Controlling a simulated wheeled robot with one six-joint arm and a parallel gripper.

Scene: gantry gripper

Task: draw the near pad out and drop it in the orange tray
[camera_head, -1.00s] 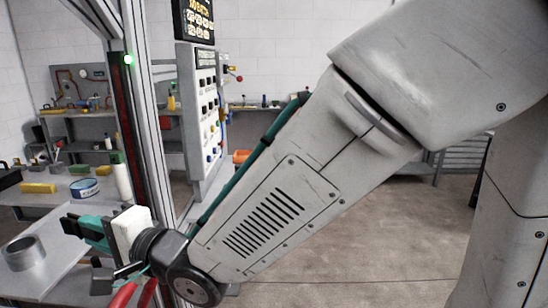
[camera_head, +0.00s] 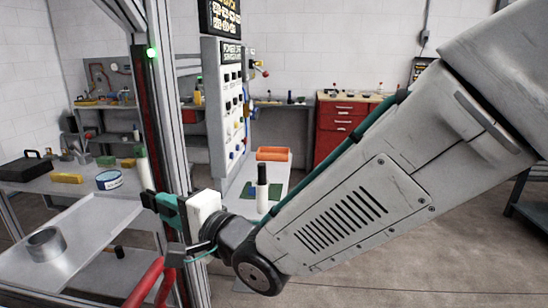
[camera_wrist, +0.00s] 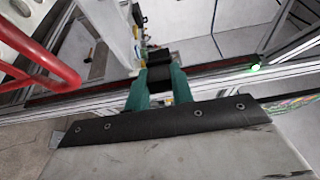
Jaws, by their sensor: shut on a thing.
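My gripper (camera_head: 163,207) has teal fingers and is in front of the gantry post in the head view. In the wrist view my gripper (camera_wrist: 160,84) is shut on a dark block, the pad (camera_wrist: 159,58), which shows between and just past the fingertips. The orange tray (camera_head: 272,154) stands on a pale bench behind the post, to the right of my gripper and farther away. The tray's inside is mostly hidden.
A white bottle with a black top (camera_head: 263,190) stands on that bench, in front of the tray. The gantry post (camera_head: 165,120) rises close by my gripper. A metal ring (camera_head: 46,244) lies on a grey plate at left. A red tube (camera_head: 148,284) is below my gripper.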

